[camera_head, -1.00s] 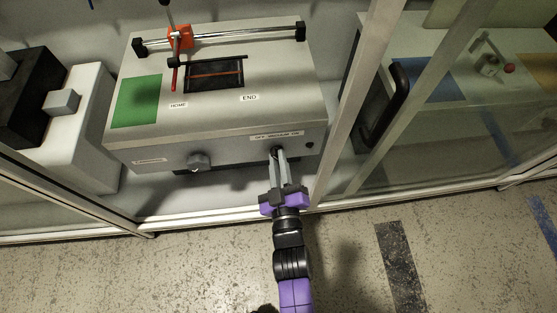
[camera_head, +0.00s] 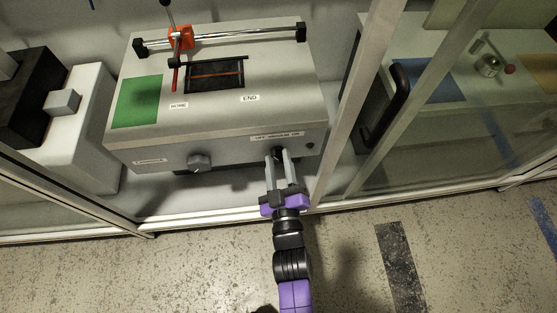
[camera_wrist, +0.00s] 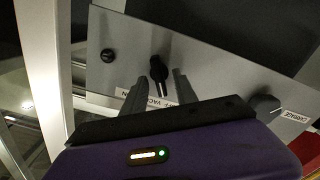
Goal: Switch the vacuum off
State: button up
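The black vacuum knob (camera_head: 277,153) is on the front face of the grey machine (camera_head: 225,115), under a label (camera_head: 277,137) that reads roughly "OFF VACUUM ON". In the wrist view the knob (camera_wrist: 158,67) has a white pointer mark directed toward the label, which is upside down and partly covered by my fingers. My gripper (camera_head: 278,156) is open, with one finger on each side of the knob. In the wrist view the fingertips (camera_wrist: 156,82) are apart, with gaps to the knob. I cannot tell whether the fingertips reach past its face.
A grey carriage knob (camera_head: 199,162) is left on the same front face, and a small black button (camera_head: 310,146) is right. A white-framed glass panel (camera_head: 360,100) stands close on the right of my arm. A frame sill runs below the machine.

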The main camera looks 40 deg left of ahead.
jog(key=p+v, duration=0.3)
jog(key=v, duration=0.4)
jog(key=shift+s+d, duration=0.25)
dwell(0.3)
jog(key=s+d+r+m+t+h, duration=0.25)
jog(key=d+r+m, duration=0.25)
jog(key=d, duration=0.6)
jog(key=s+d+r+m+t+h, duration=0.2)
jog(key=d+r+m+h, duration=0.25)
jog(key=d, duration=0.55)
jog(key=s+d+r+m+g+h, duration=0.1)
jog(key=s+d+r+m+h, duration=0.25)
jog(key=s+d, duration=0.35)
jog(key=s+d+r+m+g+h, duration=0.1)
jog(key=s+d+r+m+h, duration=0.3)
jog(key=d, duration=0.5)
notch_tip(320, 180, up, 28)
jog(key=s+n+y+p, duration=0.1)
jog(key=p, duration=2.8)
jog(key=shift+s, duration=0.15)
jog(key=shift+a+r, duration=0.1)
